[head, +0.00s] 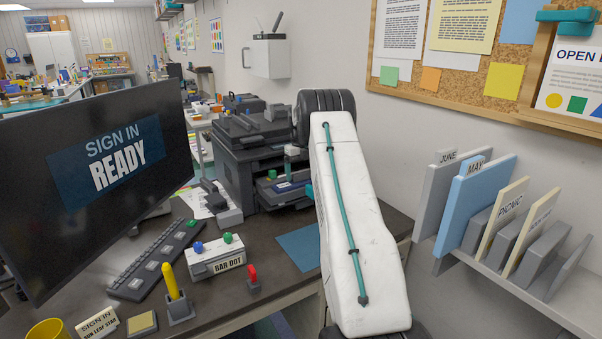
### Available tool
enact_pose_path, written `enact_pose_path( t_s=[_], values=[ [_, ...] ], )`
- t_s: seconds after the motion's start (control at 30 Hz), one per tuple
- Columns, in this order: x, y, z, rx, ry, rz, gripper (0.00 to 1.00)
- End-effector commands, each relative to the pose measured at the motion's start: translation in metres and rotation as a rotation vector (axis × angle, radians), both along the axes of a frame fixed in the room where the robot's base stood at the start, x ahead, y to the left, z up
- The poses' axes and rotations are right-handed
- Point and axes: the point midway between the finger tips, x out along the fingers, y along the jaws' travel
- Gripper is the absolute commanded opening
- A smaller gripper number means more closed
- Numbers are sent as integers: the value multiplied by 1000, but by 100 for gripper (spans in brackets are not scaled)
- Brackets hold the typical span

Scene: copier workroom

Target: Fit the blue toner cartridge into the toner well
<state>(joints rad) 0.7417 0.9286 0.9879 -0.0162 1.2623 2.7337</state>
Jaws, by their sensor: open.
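A dark grey copier (246,160) stands on the desk at the back, left of my arm. Its front has an open bay with a pulled-out dark part, on which a small dark blue piece (284,187) shows; I cannot tell whether this is the blue toner cartridge. The toner well cannot be made out clearly. My white arm with its teal cable rises at the right of the desk and covers the copier's right side. My gripper is hidden behind the arm; only a small teal bit shows at the arm's left edge, and I cannot tell what it belongs to.
A monitor (95,180) and keyboard (155,258) take up the desk's left. A labelled block (216,262), a yellow pen holder (177,300) and a red peg (253,277) stand in front. A flat blue sheet (299,246) lies before the copier. A folder rack (545,262) is at right.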

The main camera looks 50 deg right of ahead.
Motion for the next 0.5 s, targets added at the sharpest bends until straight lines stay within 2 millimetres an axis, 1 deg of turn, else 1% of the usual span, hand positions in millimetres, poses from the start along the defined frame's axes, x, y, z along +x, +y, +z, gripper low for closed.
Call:
enact_pose_path(
  t_s=[0.3, 0.4, 0.5],
  values=[
    [3, -1, 53, -4, -4, 0, 89],
    [3, -2, 65, -3, -3, 0, 89],
    [3, -1, 72, -2, -3, 0, 89]
  ],
)
